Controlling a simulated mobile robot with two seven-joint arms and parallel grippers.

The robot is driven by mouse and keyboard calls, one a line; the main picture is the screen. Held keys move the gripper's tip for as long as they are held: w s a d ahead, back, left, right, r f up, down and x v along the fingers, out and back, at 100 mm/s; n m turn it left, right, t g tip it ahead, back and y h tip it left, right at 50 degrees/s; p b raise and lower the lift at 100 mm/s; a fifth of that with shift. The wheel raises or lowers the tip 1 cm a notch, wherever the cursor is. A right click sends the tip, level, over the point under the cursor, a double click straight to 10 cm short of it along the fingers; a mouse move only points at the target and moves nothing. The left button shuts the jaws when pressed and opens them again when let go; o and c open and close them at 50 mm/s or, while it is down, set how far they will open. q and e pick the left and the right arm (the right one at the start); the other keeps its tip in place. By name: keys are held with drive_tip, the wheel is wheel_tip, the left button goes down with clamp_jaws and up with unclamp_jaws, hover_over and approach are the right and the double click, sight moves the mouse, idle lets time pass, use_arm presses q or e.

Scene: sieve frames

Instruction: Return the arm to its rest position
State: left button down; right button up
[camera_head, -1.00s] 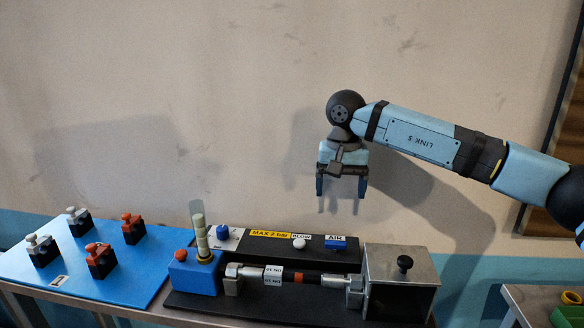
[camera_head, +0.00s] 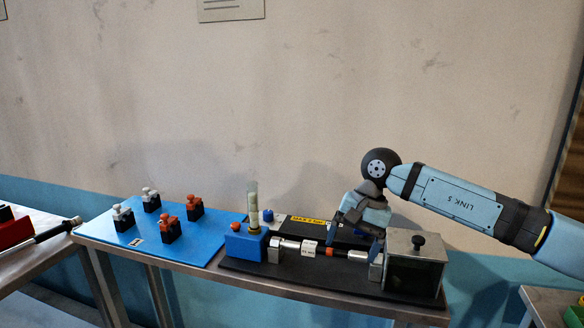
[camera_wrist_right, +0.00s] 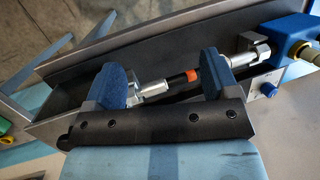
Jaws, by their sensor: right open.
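My right gripper (camera_head: 357,250) is open in the head view, pointing down in front of the right part of the bench device (camera_head: 245,268). In the right wrist view its two blue fingers (camera_wrist_right: 165,75) are spread apart. The metal rod with an orange band (camera_wrist_right: 190,76) shows beyond and between them, not gripped; whether a finger touches it I cannot tell. The same rod (camera_head: 290,246) shows in the head view, its right end partly hidden by the gripper. My left gripper is not in view.
A blue board (camera_head: 160,243) with several white and orange switches lies left of the device. A clear tube (camera_head: 253,205) stands upright on a blue block (camera_head: 246,242). A grey metal box (camera_head: 417,272) with a black knob stands right of the gripper.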

drive_tip(key=s+a+f+m+y, duration=0.4)
drive_tip(key=s+a+m+y, duration=1.1)
drive_tip(key=a+m+y, duration=0.15)
drive_tip(key=s+d+f+m+t+h, duration=0.1)
drive_tip(key=d+f+m+t+h, duration=0.6)
drive_tip(key=m, duration=1)
drive_tip(key=s+d+f+m+t+h, duration=0.15)
drive_tip(key=d+f+m+t, duration=0.3)
drive_tip(key=m+t, duration=1)
drive_tip(key=s+d+f+m+g+h, duration=0.75)
drive_tip(key=s+d+f+m, duration=0.3)
drive_tip(key=f+m, duration=0.5)
use_arm(q)
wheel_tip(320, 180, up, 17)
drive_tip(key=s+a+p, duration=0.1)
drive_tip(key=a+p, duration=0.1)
drive_tip(key=p, duration=2.4)
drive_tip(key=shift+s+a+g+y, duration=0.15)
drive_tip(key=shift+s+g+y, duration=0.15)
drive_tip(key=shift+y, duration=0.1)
use_arm(e)
drive_tip(key=s+d+r+m, duration=0.1)
drive_tip(key=r, duration=0.8)
drive_tip(key=s+d+r+g, duration=0.1)
drive_tip(key=s+r, duration=0.1)
drive_tip(key=r, duration=0.7)
drive_tip(key=shift+s+m+g+h, duration=0.25)
drive_tip(key=shift+m+g+h, duration=0.05)
drive_tip(key=shift+m+h, duration=0.05)
